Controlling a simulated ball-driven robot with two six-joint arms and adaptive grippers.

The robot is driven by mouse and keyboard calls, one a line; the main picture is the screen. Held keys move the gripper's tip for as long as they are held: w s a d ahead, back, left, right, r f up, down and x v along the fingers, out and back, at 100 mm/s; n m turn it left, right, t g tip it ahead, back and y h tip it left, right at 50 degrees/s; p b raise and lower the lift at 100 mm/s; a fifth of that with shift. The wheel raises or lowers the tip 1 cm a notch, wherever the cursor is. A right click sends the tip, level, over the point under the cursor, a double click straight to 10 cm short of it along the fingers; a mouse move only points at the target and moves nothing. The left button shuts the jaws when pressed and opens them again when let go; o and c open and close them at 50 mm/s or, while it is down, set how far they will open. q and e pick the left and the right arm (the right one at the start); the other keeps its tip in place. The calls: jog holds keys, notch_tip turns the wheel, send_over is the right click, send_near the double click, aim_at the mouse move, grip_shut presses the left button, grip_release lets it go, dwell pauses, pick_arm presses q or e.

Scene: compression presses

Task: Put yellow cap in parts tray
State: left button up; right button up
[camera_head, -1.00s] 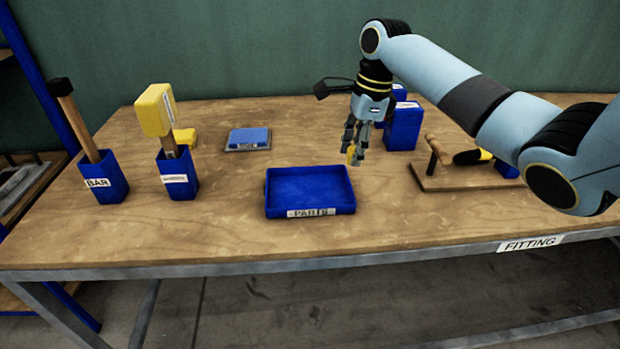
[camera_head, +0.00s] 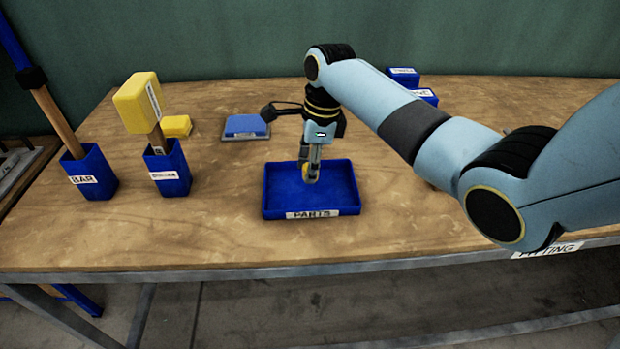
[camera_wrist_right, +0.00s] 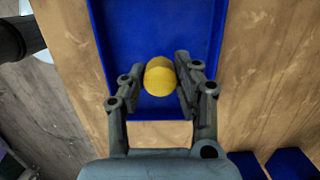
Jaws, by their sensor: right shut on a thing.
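The yellow cap (camera_wrist_right: 160,76) is held between the fingertips of my right gripper (camera_wrist_right: 160,80) in the right wrist view. In the head view the right gripper (camera_head: 311,177) points down over the blue parts tray (camera_head: 340,205), with only a little of the yellow cap (camera_head: 305,172) showing beside its fingers. The tray's blue floor (camera_wrist_right: 190,20) shows behind the cap in the wrist view. I cannot tell whether the cap touches the tray floor. My left gripper is not in view.
A blue BAR holder (camera_head: 92,185) and another blue holder with a yellow-headed tool (camera_head: 140,103) stand at the left. A yellow block (camera_head: 176,126) and a blue pad (camera_head: 245,126) lie behind. Blue boxes (camera_head: 424,96) stand behind my right arm. The table front is clear.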

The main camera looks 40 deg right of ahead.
aim_at(310, 191)
notch_tip(310, 191, down, 4)
jog(key=shift+a+r, duration=0.1)
jog(key=shift+r, duration=0.15)
jog(key=shift+f, duration=0.35)
jog(key=o, duration=0.8)
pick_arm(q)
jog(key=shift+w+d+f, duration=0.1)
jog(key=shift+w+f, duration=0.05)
pick_arm(e)
jog(key=shift+r, duration=0.35)
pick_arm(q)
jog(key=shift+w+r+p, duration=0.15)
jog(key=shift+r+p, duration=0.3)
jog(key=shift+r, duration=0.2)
pick_arm(e)
jog(key=r, duration=0.3)
jog(key=d+r, duration=0.1)
jog(key=r, duration=0.3)
jog(key=s+r, duration=0.1)
jog(key=r, duration=0.3)
jog(key=shift+d+r, duration=0.2)
jog(key=shift+d, duration=0.1)
